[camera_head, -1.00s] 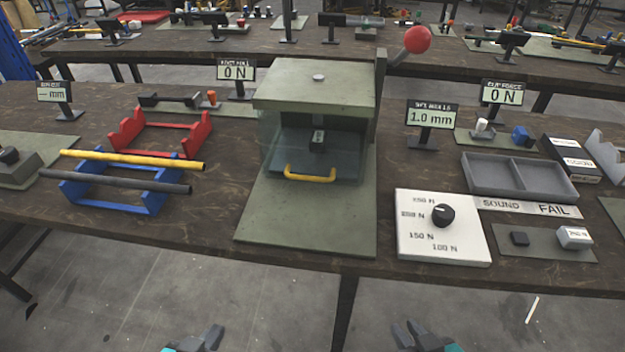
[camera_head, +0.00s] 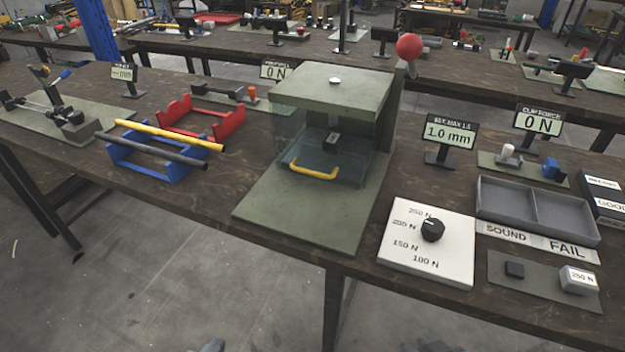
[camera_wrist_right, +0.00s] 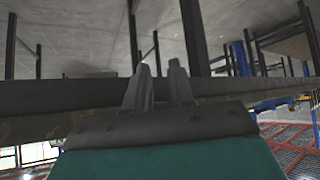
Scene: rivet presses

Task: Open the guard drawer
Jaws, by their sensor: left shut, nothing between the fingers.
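The guard drawer (camera_head: 322,154) is a clear box under the olive top plate of the press (camera_head: 335,88), with a yellow handle (camera_head: 313,173) on its front. It sits in under the top plate and looks closed. A small dark block with a light top shows inside it. My left gripper (camera_head: 213,346) is shut and empty at the bottom edge of the head view, low in front of the bench and well away from the handle. My right gripper (camera_head: 430,346) is also at the bottom edge, apart from everything. Its two fingers show close together in the right wrist view (camera_wrist_right: 159,75), empty.
A red-ball lever (camera_head: 409,47) rises at the press's right. A white dial panel (camera_head: 428,243) and a grey two-part tray (camera_head: 537,212) lie to the right. The bench front edge lies between grippers and press.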

